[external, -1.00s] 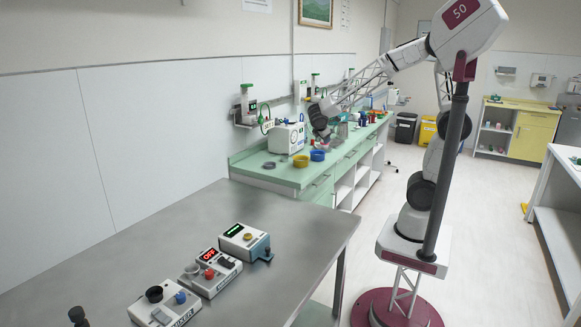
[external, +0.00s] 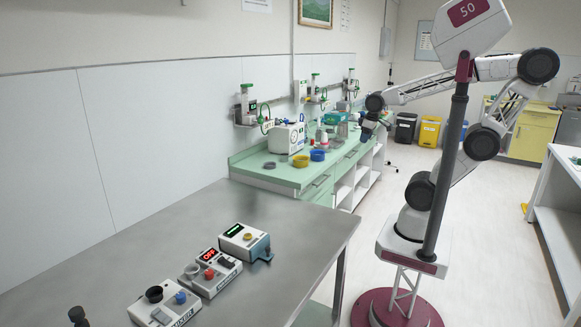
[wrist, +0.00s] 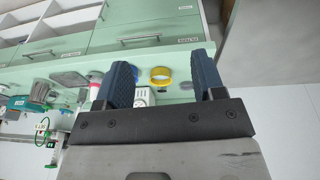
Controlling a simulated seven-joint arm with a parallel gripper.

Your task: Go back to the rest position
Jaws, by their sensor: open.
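My gripper (wrist: 160,82) shows in the wrist view with its two dark blue fingers spread apart and nothing between them in its grip. In the external view my gripper (external: 369,131) hangs at the end of my folded arm, by the front edge of the green counter (external: 285,180), toward its far part. A yellow ring (wrist: 160,74) appears beyond the fingers in the wrist view, apart from them. In the external view the yellow ring (external: 300,161) rests on the counter.
A blue ring (external: 317,155) and a grey ring (external: 269,165) lie near the yellow one. A white device (external: 287,138) stands behind them. A steel table (external: 190,228) with several control boxes (external: 244,240) fills the front left.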

